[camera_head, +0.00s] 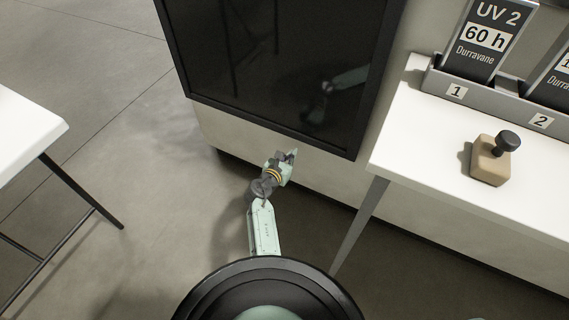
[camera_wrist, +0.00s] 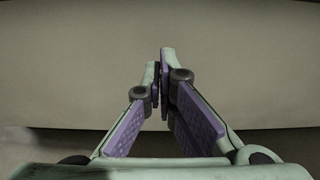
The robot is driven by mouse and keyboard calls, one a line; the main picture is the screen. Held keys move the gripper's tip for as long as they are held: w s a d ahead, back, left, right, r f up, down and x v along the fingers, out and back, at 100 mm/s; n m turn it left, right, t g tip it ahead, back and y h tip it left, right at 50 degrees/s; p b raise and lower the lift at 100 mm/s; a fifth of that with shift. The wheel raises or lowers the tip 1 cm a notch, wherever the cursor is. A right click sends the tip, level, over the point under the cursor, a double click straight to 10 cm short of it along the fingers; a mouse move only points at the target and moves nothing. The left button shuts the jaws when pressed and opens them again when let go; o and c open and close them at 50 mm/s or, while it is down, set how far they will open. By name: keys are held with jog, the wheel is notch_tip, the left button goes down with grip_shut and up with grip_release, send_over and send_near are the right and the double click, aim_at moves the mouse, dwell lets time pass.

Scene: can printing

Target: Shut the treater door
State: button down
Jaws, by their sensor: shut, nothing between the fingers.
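The treater door (camera_head: 285,60) is a large dark glossy panel with a black frame on the front of a pale cabinet in the head view. It looks closed against the cabinet, but I cannot tell whether a small gap remains. My gripper (camera_head: 292,155) is just below the door's lower edge, in front of the cabinet's pale lower front. In the wrist view my gripper (camera_wrist: 162,72) has its fingertips together with nothing between them. The wrist view shows only the plain cabinet front (camera_wrist: 240,60) and no part of the door.
A white table (camera_head: 420,170) stands at the right, its leg (camera_head: 358,225) close to my arm. It bears a stamp (camera_head: 491,160) and a grey rack (camera_head: 480,93) with labelled cards. Another white table (camera_head: 25,135) is at the left. Grey floor between them is clear.

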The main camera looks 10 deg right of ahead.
jog(key=shift+w+d+r+p, duration=0.1)
jog(key=shift+w+r+p, duration=0.1)
jog(key=shift+r+p, duration=1.3)
jog(key=shift+r+b, duration=0.45)
jog(key=shift+r, duration=0.1)
